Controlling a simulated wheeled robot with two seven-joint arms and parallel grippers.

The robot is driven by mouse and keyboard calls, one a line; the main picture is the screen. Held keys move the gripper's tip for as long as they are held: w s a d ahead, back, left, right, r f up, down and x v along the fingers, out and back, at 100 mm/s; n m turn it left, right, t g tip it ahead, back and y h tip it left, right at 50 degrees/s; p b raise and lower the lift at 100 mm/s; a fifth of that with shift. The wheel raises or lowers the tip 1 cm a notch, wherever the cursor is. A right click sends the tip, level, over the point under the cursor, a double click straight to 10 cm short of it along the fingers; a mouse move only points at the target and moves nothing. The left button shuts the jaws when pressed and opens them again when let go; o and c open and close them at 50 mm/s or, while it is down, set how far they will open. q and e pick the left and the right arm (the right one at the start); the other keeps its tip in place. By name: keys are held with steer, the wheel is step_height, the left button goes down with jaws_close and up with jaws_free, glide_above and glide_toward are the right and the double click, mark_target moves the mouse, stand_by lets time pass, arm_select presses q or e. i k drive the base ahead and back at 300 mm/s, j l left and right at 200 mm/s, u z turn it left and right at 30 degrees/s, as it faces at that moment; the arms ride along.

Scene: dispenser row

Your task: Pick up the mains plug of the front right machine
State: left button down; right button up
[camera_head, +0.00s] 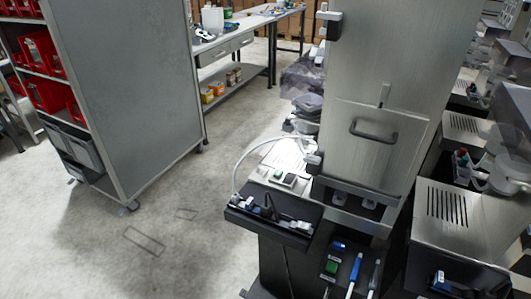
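Neither of my grippers shows in the head view. A row of metal machines runs along the right side; the nearest one, at the front right (447,222), has a slotted vent on top and is cut off by the picture's edge. A tall brushed-steel cabinet (385,90) with a dark handle (374,132) stands left of it. A white cable (240,163) curves up beside a black tray (250,220) on the cabinet's left. Small black and white parts lie in that tray. I cannot make out for certain a mains plug.
A grey shelf unit (135,90) on castors with red bins (45,85) stands at the left. A workbench (245,28) stands at the back. A lower black panel (345,272) holds blue-handled tools. The concrete floor (195,240) between shelf and cabinet is clear.

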mark_target(266, 210)
steer(key=i+j+u, duration=0.25)
steer(key=j+u, duration=0.15)
steer(key=i+j+u, duration=0.7)
steer(key=u, duration=0.15)
steer(key=i+j+z, duration=0.1)
steer(key=i+j, duration=0.15)
steer(key=i, duration=0.25)
steer(key=i+z, duration=0.2)
steer(key=z, duration=0.15)
steer(key=i+j+z, duration=0.1)
steer(key=z, duration=0.3)
steer(key=i+z, duration=0.1)
steer(key=z, duration=0.35)
steer(key=i+j+z, duration=0.1)
steer(key=z, duration=0.35)
steer(key=i+j+z, duration=0.1)
steer(key=z, duration=0.3)
steer(key=i+j+z, duration=0.15)
steer(key=z, duration=0.3)
steer(key=j+z, duration=0.15)
steer(key=z, duration=0.3)
steer(key=i+j+z, duration=0.1)
steer(key=z, duration=0.35)
steer(key=j+z, duration=0.25)
steer(key=z, duration=0.15)
steer(key=j+z, duration=0.25)
steer(key=z, duration=0.15)
steer(key=j+z, duration=0.55)
steer(key=z, duration=0.25)
